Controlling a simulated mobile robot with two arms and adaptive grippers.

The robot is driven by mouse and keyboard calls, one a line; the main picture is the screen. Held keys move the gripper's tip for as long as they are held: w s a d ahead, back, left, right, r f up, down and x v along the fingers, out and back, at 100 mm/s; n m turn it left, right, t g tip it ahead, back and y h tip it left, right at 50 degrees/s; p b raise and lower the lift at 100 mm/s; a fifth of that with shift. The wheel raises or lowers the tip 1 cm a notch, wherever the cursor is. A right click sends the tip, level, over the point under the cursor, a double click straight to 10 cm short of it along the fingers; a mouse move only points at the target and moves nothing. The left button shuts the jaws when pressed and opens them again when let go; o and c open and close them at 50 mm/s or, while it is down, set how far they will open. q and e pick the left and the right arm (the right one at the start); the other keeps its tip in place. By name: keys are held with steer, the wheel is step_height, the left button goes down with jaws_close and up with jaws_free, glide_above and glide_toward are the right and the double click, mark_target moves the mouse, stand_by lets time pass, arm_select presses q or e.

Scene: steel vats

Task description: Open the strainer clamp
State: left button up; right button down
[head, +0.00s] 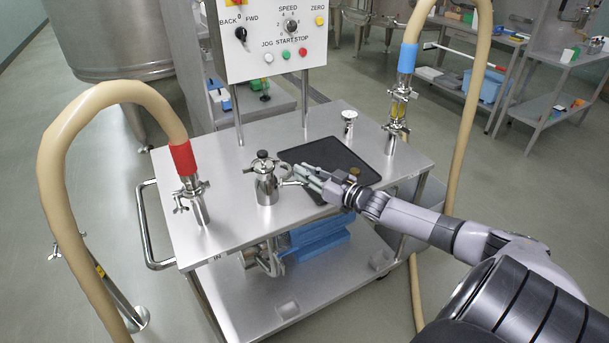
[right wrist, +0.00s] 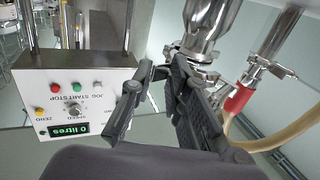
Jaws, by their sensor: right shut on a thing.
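The strainer (head: 266,188) is a short steel housing standing upright on the cart top, with a black knob on its lid. The clamp also shows in the right wrist view (right wrist: 207,74), beside my fingers. My right gripper (head: 301,173) is at the right side of the strainer, with its fingertips at the clamp's projecting fastener. It is shut on that part, which the fingers mostly hide. My left gripper is out of view.
A hose with a red cuff (head: 183,158) joins a steel pipe left of the strainer. A blue-cuffed hose (head: 407,58) joins a sight glass at the right. A black mat (head: 335,153) lies behind my gripper. The control box (head: 270,38) stands at the back.

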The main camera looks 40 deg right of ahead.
steer(key=shift+w+d+r, duration=0.25)
steer(key=shift+r, duration=0.3)
steer(key=c, duration=1.8)
jaws_free()
steer(key=s, duration=0.4)
steer(key=s+d, duration=0.1)
steer(key=s, duration=0.3)
steer(key=s+d+f, duration=0.1)
steer(key=s, duration=0.3)
steer(key=shift+s+d, duration=0.1)
steer(key=shift+s, duration=0.05)
